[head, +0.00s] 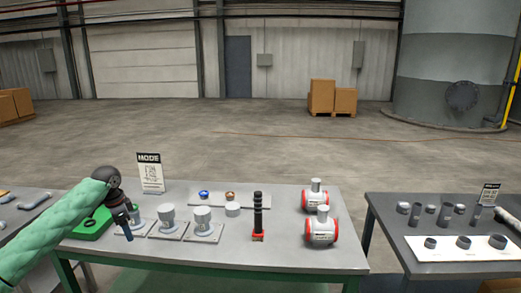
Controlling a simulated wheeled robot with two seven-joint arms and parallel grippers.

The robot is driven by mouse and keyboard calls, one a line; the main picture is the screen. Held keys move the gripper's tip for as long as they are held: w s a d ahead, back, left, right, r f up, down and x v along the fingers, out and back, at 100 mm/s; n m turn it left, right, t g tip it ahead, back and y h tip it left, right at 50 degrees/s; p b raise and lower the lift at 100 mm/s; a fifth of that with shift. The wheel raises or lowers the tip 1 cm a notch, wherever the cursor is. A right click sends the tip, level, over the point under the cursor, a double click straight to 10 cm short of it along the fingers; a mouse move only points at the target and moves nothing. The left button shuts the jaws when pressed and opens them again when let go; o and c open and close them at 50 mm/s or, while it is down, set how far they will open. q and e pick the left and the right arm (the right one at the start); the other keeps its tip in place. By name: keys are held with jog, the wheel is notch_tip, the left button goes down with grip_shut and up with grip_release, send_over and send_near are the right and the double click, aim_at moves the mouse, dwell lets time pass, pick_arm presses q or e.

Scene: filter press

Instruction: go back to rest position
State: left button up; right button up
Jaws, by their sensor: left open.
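My left arm reaches in from the left in its green sleeve. My left gripper (128,226) is small and dark in the head view, pointing down over the left part of the grey table (200,255). It is open, and I see nothing held in it. It is close to a green object (92,226) and a flat plate with a grey fitting; I cannot tell whether it touches either. My right gripper is not in view.
Grey cylindrical parts (203,217) stand on plates nearby. A black stacked column (258,215) and red-and-white flow meters (321,227) stand to the right. A sign (150,173) stands at the back. A second table (385,212) stands right, across a gap.

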pick_arm(q)
jog(key=s+d+f+n+t, duration=0.1)
jog(key=s+d+f, duration=1.8)
jog(key=d+f, duration=0.35)
jog(key=s+d+f+n+t+h, duration=0.1)
jog(key=s+d+f, duration=0.1)
jog(key=s, duration=0.5)
jog(key=s+d+f+n, duration=0.2)
jog(key=s, duration=0.5)
jog(key=s+a+r+n+y, duration=0.1)
jog(key=s+n, duration=0.1)
jog(key=s, duration=0.6)
jog(key=s+a+r+n+y, duration=0.1)
jog(key=s+a+n, duration=0.1)
jog(key=s, duration=0.5)
jog(key=s+d+f, duration=0.1)
jog(key=d+f, duration=0.2)
jog(key=f, duration=0.9)
jog(key=s+d+f+g+h, duration=0.1)
jog(key=d+f, duration=0.1)
jog(key=f, duration=1)
jog(key=shift+s+d+g, duration=0.25)
jog(key=shift+d+g, duration=0.05)
jog(key=shift+d, duration=0.1)
